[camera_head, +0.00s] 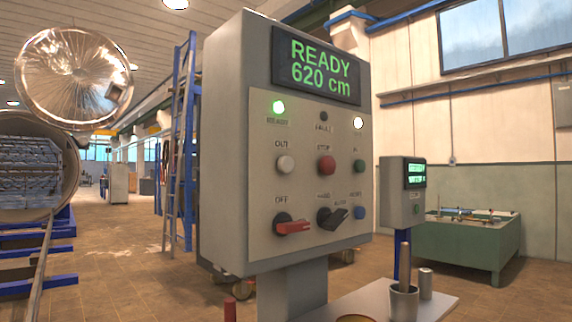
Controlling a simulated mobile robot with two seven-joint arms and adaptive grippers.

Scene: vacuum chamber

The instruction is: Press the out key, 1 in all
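The control panel (225,150) is a grey box on a post, filling the middle of the head view. The out key (285,164) is a round white button under the label OUT, at the left of the middle row. A red STOP button (326,167) and a green button (359,166) are to its right. The display (316,66) reads "READY 620 cm". A green lamp (278,107) above the out key is lit; the FAULT lamp (324,116) is dark. Neither of my grippers is in view.
Below are a red-handled switch (293,227), a black selector (333,216) and a blue button (359,213). A small shelf (440,304) with a cup (403,302) stands at lower right. A round chamber with its door (75,78) is at left. The floor between is mostly clear.

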